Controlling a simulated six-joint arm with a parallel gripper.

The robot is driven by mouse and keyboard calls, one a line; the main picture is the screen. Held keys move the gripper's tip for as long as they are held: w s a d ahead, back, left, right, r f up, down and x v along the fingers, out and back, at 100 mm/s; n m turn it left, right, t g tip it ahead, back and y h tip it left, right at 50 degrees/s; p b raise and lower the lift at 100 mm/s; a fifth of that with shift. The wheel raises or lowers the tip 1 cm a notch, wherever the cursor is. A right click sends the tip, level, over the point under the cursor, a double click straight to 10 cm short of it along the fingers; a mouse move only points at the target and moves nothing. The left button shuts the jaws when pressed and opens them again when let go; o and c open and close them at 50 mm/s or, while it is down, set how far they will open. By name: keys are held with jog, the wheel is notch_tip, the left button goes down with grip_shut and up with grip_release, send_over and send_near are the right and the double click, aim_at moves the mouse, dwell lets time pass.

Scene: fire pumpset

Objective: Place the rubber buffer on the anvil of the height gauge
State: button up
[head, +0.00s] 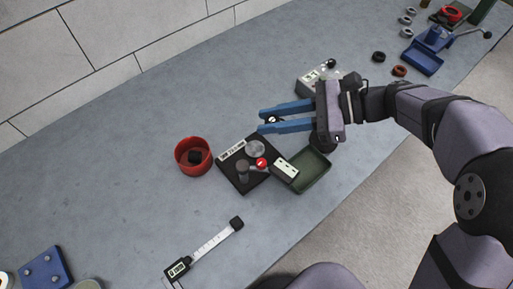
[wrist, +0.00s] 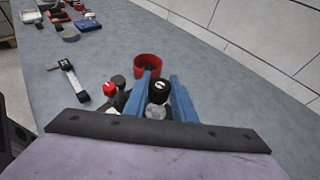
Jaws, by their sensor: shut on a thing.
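My gripper (head: 260,121) has two blue fingers shut on a small black rubber buffer (head: 272,120), which also shows with a white mark on its end in the wrist view (wrist: 160,91). The height gauge has a black base (head: 232,177), a red knob (head: 261,162), a grey post and a pale display. Its round silvery anvil (head: 255,148) is bare in the head view and partly hidden behind the buffer in the wrist view (wrist: 154,112). In the head view the fingertips are just above and right of the anvil; the buffer appears raised, but its height is unclear.
A red bowl (head: 181,163) holding a dark piece stands left of the gauge. A green tray (head: 322,173) is close on its right. A caliper-like tool (head: 207,246) lies in front. A pale box (head: 310,82) stands behind my gripper.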

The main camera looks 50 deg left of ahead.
aim_at(255, 148)
jog(key=shift+s+a+f, duration=0.4)
jog(key=shift+a+f, duration=0.15)
jog(key=shift+f, duration=1.2)
jog(key=shift+s+a+f, duration=0.4)
jog(key=shift+a+f, duration=0.1)
jog(key=shift+f, duration=1.2)
jog(key=shift+s+a+f, duration=0.4)
jog(key=shift+a+f, duration=0.15)
jog(key=shift+f, duration=1.2)
jog(key=shift+f, duration=0.1)
jog(key=o, duration=1)
jog(key=b+v, duration=0.1)
jog(key=v, duration=1)
jog(key=shift+w, duration=0.15)
jog(key=shift+w+d+r, duration=0.25)
jog(key=shift+d+r, duration=0.05)
jog(key=shift+r, duration=0.05)
